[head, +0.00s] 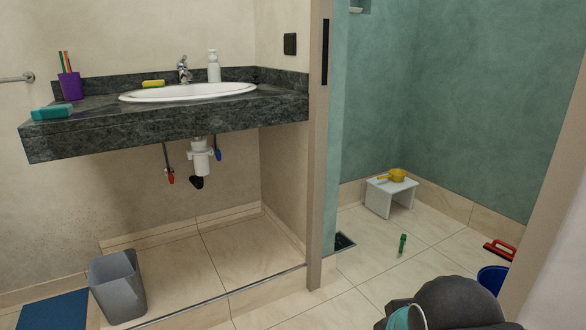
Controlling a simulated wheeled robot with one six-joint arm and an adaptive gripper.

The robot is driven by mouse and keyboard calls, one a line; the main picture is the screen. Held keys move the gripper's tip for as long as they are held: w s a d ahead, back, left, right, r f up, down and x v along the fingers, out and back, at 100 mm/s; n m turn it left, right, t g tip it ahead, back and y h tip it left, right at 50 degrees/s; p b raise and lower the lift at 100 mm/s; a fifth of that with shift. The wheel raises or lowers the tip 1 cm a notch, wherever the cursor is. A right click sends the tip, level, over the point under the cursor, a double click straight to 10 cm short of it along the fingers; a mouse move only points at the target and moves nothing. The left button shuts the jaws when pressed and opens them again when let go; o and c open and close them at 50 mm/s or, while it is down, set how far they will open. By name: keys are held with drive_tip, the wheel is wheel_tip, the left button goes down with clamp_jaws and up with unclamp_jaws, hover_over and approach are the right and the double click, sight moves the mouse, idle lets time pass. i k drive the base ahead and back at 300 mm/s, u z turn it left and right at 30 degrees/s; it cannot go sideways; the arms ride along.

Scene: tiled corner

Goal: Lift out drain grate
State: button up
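The drain (344,242) shows in the head view as a small dark square in the tiled shower floor. It lies just right of the door post, close to the foot of the teal wall, and the post stands very near its left side. The grate is too small and dark to tell apart from the drain opening, and I cannot tell how it sits. My gripper is not in view. A dark grey rounded part, which seems to be my own arm, fills the bottom right and hides some floor there.
A door post (322,150) and raised sill (240,296) edge the shower. On its floor are a white stool (379,199) with a yellow pan (393,175), a green object (403,243), a red-handled tool (499,250) and a blue bucket (492,279). A grey bin (118,287) stands left.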

sight(337, 239)
drive_tip(key=i, duration=2.05)
drive_tip(key=z, duration=1.7)
drive_tip(key=i, duration=1.2)
drive_tip(key=u, duration=0.95)
